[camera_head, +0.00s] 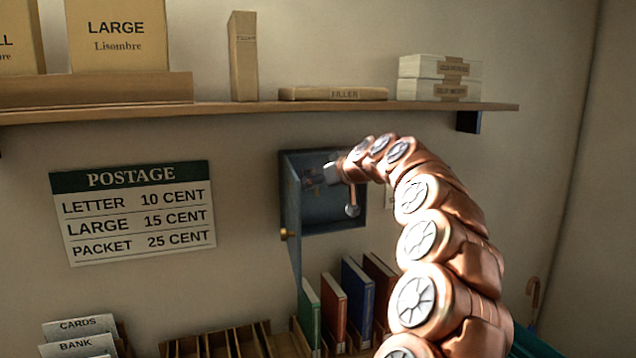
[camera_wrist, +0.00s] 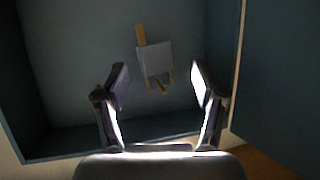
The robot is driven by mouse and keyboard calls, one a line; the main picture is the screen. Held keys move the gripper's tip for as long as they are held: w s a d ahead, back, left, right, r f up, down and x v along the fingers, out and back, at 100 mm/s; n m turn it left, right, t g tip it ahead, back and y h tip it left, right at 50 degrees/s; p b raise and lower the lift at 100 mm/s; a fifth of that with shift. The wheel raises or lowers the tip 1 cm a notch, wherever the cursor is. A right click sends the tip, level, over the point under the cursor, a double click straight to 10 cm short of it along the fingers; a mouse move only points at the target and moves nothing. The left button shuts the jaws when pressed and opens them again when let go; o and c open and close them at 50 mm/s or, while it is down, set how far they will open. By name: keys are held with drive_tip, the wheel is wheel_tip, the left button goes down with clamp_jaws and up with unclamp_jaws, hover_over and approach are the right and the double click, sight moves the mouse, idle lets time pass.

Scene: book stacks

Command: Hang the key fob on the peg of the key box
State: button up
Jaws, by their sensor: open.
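The key box (camera_head: 345,220) is a blue-grey box on the wall below the shelf. Its door (camera_head: 292,215) stands open at the left, with a brass knob. My gripper (camera_head: 314,178) reaches into the box opening; its fingers are small and hard to make out there. In the wrist view my gripper (camera_wrist: 160,84) has its two fingers spread apart. Past and between them is a pale grey tag-like piece with tan parts (camera_wrist: 155,58), in front of the box's back wall. I cannot tell which part of it is fob and which is peg. No finger visibly touches it.
The wooden shelf (camera_head: 250,108) with boxes runs just above the key box. Several upright books (camera_head: 333,310) stand below it. A postage sign (camera_head: 135,212) hangs on the wall to the left. In the wrist view the box walls and door panel (camera_wrist: 282,85) are close around the fingers.

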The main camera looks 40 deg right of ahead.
drive_tip(key=v, duration=1.1)
